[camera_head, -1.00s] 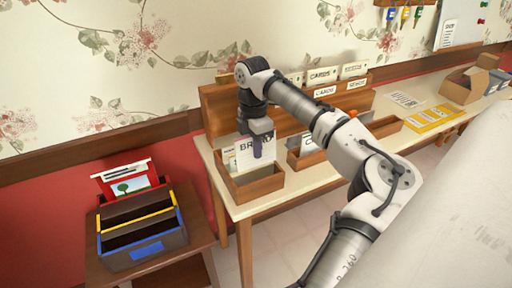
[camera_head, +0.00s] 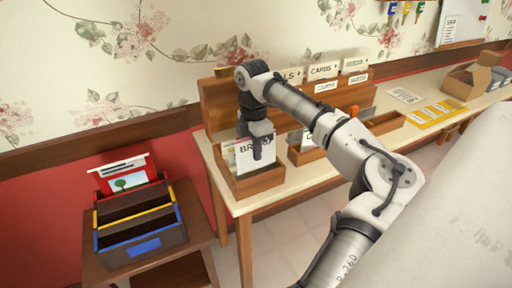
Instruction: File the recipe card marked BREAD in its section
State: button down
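The white card marked with letters starting "BR" (camera_head: 243,158) stands upright at the left wooden box (camera_head: 258,184) on the table. Part of its lettering is hidden behind my gripper (camera_head: 257,156), which points down in front of it. I cannot tell whether the fingers are closed on the card. Other cards show just left of it in the box. Behind stands a wooden rack (camera_head: 216,100) with labelled dividers; one reads CARDS (camera_head: 323,71), and the left label is partly hidden by my arm.
A second wooden box (camera_head: 304,154) sits to the right, partly behind my arm. Yellow sheets (camera_head: 438,112) and a cardboard box (camera_head: 470,82) lie further right. A low stand (camera_head: 100,268) at left holds a dark sorter with coloured edges (camera_head: 146,246).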

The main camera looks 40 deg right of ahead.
aim_at(256, 165)
jog(key=shift+f+b, duration=0.5)
jog(key=shift+f, duration=2.35)
jog(key=c, duration=1.6)
grip_release()
jog(key=shift+o, duration=0.2)
jog(key=shift+r, duration=0.1)
jog(key=shift+r, duration=0.1)
jog(key=shift+w+r, duration=0.15)
jog(key=shift+r, duration=0.15)
notch_tip(256, 165, up, 13)
jog(key=shift+w+d+b, duration=0.15)
jog(key=shift+w+b, duration=0.2)
jog(key=shift+f, duration=0.1)
